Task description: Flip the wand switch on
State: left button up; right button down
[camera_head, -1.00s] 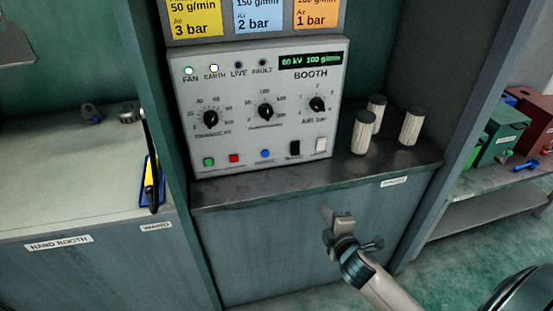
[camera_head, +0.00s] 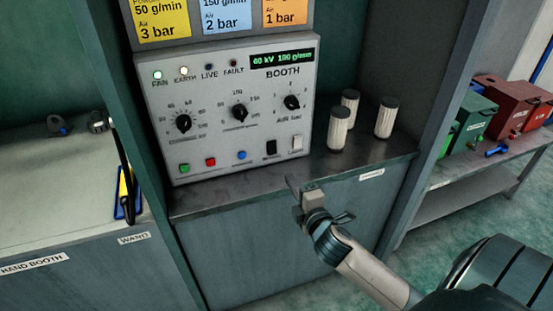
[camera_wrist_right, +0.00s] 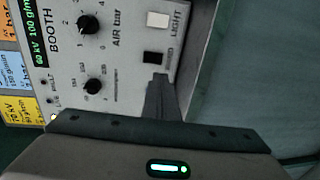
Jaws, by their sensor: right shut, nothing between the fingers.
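The grey BOOTH control panel (camera_head: 215,140) stands on the cabinet's ledge. At its lower right is a black rocker switch (camera_head: 271,147), which I take for the wand switch; its small label is hard to read. A white switch (camera_head: 297,143) sits right of it, labelled LIGHT in the wrist view. My right gripper (camera_head: 292,184) is shut and empty, below and slightly right of the black switch. In the wrist view, the closed fingers (camera_wrist_right: 162,95) point at the black switch (camera_wrist_right: 152,57), their tips appearing just short of it. Contact cannot be told. My left gripper is out of view.
The FAN (camera_head: 157,75) and EARTH (camera_head: 182,74) lamps are lit; LIVE and FAULT look dark. Three pale cylinders with dark tops (camera_head: 339,128) stand on the ledge right of the panel. A wand with a yellow part (camera_head: 126,187) hangs at the left booth.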

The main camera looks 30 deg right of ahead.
aim_at(273, 153)
jog(key=p+x, duration=0.2)
jog(key=x, duration=1)
jog(key=shift+w, duration=0.15)
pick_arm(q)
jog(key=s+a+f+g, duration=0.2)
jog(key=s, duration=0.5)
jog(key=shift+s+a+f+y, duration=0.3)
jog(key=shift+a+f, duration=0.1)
pick_arm(e)
jog(key=shift+w+f, duration=0.1)
jog(key=shift+w, duration=0.25)
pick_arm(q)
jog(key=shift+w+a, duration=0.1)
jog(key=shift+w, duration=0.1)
